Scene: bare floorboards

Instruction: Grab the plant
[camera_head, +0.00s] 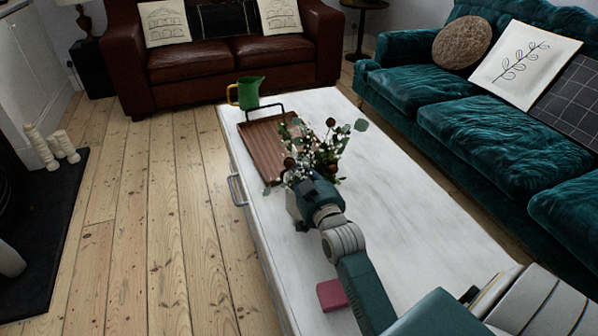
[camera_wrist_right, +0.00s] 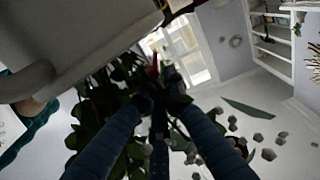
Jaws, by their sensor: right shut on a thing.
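The plant (camera_head: 328,148), a bunch of green leaves with small pale flowers and brown round heads, is at the middle of the white table (camera_head: 400,210) in the head view. My right gripper (camera_head: 303,186) reaches in from the lower right and is shut on the plant, low at its near side. It hides the plant's lower part; a pale piece (camera_head: 293,207) shows just beside the gripper. My left gripper is not in view.
A wooden tray (camera_head: 262,140) with dark handles lies just behind the plant. A green jug (camera_head: 249,94) stands at the table's far end. A pink block (camera_head: 331,294) lies near the front left edge. A teal sofa (camera_head: 480,120) borders the right; floorboards (camera_head: 150,220) are clear at left.

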